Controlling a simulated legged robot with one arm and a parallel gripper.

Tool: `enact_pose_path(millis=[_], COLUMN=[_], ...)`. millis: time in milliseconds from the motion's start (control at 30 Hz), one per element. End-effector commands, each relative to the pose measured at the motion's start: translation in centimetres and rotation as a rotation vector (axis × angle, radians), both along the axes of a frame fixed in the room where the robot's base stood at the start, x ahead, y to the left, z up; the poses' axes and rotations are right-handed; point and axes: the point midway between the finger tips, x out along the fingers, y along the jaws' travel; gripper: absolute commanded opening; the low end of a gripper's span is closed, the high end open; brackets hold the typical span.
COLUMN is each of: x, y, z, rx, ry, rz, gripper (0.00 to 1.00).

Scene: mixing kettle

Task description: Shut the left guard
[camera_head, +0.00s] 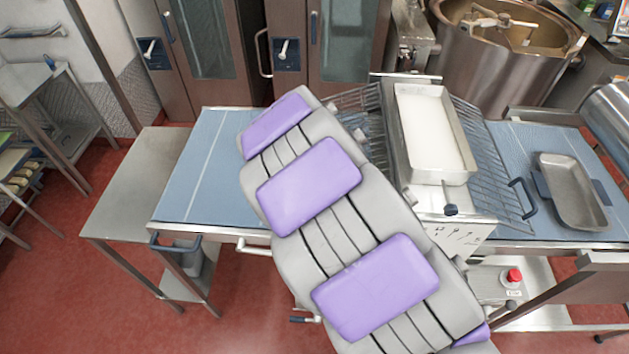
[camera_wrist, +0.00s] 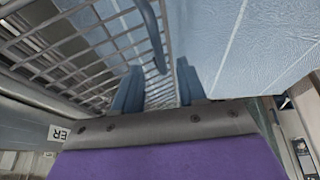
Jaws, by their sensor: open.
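The left guard (camera_head: 374,124), a wire grid, is on the left side of the machine (camera_head: 455,232) in the head view. My arm covers much of it, so its full tilt cannot be told. In the wrist view the wire grid (camera_wrist: 95,45) fills the upper left, with a blue curved handle (camera_wrist: 152,38) at its edge. My gripper (camera_wrist: 158,76) shows two blue fingers spread apart with nothing held. The handle appears just beyond the gap between them; no contact is clear. The gripper is hidden behind my arm in the head view.
The right guard (camera_head: 492,150) slopes over the right blue belt, with a blue handle (camera_head: 522,198). A flour-filled tray (camera_head: 430,128) sits on top of the machine. A metal pan (camera_head: 572,190) rests on the right belt. The left blue belt (camera_head: 205,165) is clear. A kettle (camera_head: 500,55) stands behind.

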Motion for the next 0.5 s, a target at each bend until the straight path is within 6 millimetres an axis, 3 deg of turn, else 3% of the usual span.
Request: enact_pose_path(millis=[200, 500], x=[-1.5, -3.0], y=[0.3, 0.7], z=[3.8, 7.6], rx=[0.0, 0.001], ry=[-0.006, -0.001], rz=[0.002, 0.0], gripper=[0.41, 0.41])
